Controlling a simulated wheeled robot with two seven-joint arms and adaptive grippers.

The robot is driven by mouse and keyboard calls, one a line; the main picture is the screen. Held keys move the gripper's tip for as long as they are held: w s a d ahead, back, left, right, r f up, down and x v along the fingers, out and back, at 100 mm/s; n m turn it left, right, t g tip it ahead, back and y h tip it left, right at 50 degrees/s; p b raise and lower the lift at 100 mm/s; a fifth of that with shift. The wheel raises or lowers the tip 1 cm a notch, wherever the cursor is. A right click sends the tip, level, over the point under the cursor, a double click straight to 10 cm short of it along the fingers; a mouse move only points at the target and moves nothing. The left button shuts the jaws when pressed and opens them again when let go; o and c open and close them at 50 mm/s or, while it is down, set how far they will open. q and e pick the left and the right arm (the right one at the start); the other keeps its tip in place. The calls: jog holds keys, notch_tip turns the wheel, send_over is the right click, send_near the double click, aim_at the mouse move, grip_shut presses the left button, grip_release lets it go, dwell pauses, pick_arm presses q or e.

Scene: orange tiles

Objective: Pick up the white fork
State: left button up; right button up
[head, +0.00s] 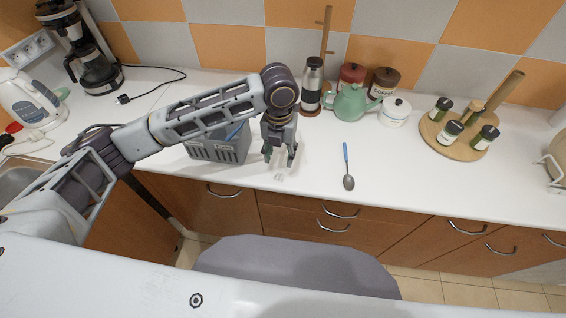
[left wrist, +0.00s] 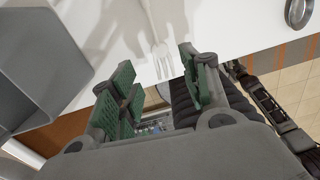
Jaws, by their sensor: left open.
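The white fork (head: 279,177) lies on the white counter near its front edge, hard to make out against the white. In the left wrist view the fork (left wrist: 160,52) shows its tines, and its handle runs toward the top of the picture. My left gripper (head: 280,158) points down over the counter at the fork. In the left wrist view its green-padded fingers are apart, on either side of the line of the fork, with nothing held. Part of the fork is hidden by the gripper in the head view. My right gripper is not in view.
A grey basket (head: 220,150) stands just left of the gripper. A blue-handled spoon (head: 348,182) lies to the right. A green teapot (head: 350,104), a white pot (head: 395,112) and canisters stand behind. A round wooden board (head: 440,142) with jars is farther right.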

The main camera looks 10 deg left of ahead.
aim_at(281, 170)
pick_arm(q)
jog(key=shift+f, duration=0.9)
jog(key=shift+f, duration=0.15)
jog(key=shift+w+d+f+p, duration=0.1)
jog(key=shift+w+f+p, duration=0.05)
jog(key=shift+f, duration=1.1)
jog(key=shift+w+f+p, duration=0.15)
jog(key=shift+f, duration=1.05)
grip_shut()
